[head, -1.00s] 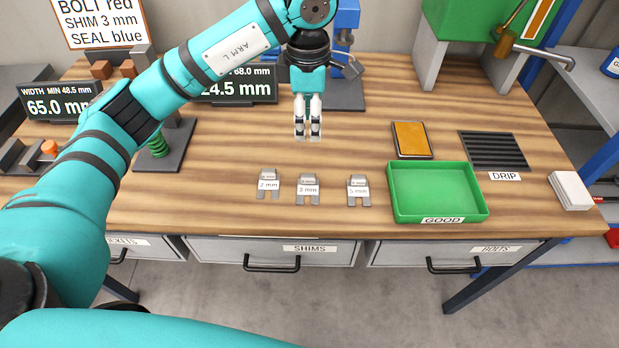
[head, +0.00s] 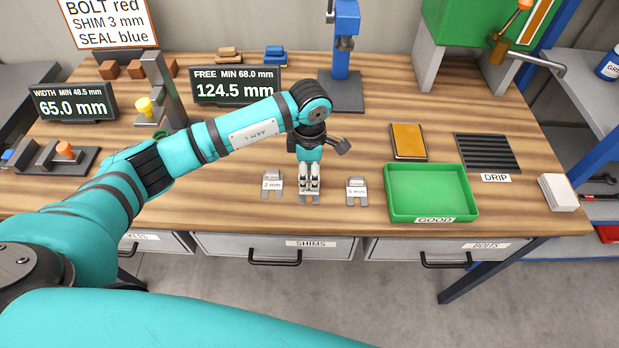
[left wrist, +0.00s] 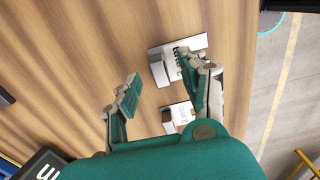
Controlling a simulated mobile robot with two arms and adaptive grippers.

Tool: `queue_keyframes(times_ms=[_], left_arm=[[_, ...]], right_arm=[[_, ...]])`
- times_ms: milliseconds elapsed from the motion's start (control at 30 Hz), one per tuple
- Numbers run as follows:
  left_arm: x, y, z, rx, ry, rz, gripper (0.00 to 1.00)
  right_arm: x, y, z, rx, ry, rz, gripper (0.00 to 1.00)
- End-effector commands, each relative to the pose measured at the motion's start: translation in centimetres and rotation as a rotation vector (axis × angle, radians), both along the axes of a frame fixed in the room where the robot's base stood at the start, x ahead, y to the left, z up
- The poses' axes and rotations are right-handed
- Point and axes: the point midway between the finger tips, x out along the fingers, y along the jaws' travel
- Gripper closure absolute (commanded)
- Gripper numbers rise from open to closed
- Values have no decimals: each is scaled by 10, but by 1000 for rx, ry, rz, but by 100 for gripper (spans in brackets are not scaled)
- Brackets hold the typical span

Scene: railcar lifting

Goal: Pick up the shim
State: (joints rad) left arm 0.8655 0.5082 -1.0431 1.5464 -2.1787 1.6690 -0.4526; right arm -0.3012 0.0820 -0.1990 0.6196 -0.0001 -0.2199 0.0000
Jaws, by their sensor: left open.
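Three flat grey forked shims lie in a row near the table's front edge. The 2 mm shim (head: 272,184) is on the left and the 5 mm shim (head: 357,191) on the right. My left gripper (head: 309,190) is open and points down at the middle shim, labelled 3 mm earlier, and mostly hides it in the head view. In the left wrist view, my left gripper's fingers (left wrist: 166,88) are spread. The middle shim (left wrist: 158,68) shows there partly behind one finger, with another shim (left wrist: 178,116) nearby. I cannot tell whether the fingers touch the shim. My right gripper is not in view.
A sign (head: 108,22) reads "SHIM 3 mm". A green GOOD tray (head: 472,205) stands right of the shims, with an orange pad (head: 408,141) and black DRIP rack (head: 487,152) behind. A blue press (head: 343,60) stands at the back. Drawers (head: 275,246) are below the front edge.

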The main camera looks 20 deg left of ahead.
Motion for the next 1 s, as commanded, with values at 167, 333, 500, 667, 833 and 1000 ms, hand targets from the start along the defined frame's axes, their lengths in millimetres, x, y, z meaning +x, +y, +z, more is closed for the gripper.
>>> queue_keyframes(times_ms=[167, 333, 500, 667, 833, 1000], left_arm=[[0, 0, -13, 0, 0, -1, 56], [0, 0, -14, -1, -1, -1, 56], [0, 0, -14, -1, -1, -1, 74], [0, 0, -13, -1, -1, 0, 95], [0, 0, -13, -1, -1, 0, 100], [0, 0, -13, 0, -2, 0, 100]], right_arm=[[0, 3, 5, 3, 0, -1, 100], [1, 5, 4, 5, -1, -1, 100], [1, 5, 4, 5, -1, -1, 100], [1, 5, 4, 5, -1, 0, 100], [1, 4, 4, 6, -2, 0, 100], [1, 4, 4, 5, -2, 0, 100]])
